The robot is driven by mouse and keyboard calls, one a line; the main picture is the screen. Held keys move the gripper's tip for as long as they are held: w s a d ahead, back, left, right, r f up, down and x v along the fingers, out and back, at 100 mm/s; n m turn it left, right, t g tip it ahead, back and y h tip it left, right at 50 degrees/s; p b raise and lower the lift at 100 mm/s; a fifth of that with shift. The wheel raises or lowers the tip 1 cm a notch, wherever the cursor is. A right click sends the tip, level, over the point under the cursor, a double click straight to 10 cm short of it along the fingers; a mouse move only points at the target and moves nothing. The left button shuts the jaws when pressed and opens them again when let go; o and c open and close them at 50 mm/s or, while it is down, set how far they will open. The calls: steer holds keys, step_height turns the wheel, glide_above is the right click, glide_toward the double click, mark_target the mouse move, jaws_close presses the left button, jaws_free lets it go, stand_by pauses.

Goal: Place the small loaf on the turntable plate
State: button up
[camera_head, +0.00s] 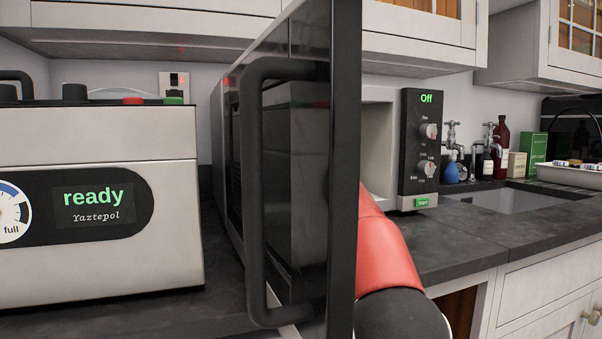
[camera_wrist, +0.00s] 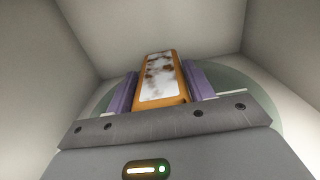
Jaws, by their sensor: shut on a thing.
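The small loaf (camera_wrist: 158,80), orange-brown with a white, brown-flecked top, is in the wrist view between the purple fingers of my gripper (camera_wrist: 161,88). My gripper is shut on it. The greenish round turntable plate (camera_wrist: 235,84) shows beyond and beside the fingers, inside the pale microwave cavity. The loaf is over the plate; I cannot tell whether it touches it. In the head view my red and black arm reaches toward the open microwave (camera_head: 421,150), whose display reads "Off". The open door hides my gripper, the loaf and the plate there.
The dark microwave door (camera_head: 342,170) with its black handle (camera_head: 256,190) stands open close in front. A silver appliance reading "ready" (camera_head: 95,262) stands at left. A sink (camera_head: 510,200), taps and bottles are at right. Cavity walls (camera_wrist: 195,25) surround my gripper.

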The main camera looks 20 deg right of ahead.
steer(key=o, duration=1.3)
steer(key=shift+c, duration=0.2)
steer(key=s+b, duration=0.3)
steer(key=s, duration=0.9)
steer(key=shift+b, duration=0.4)
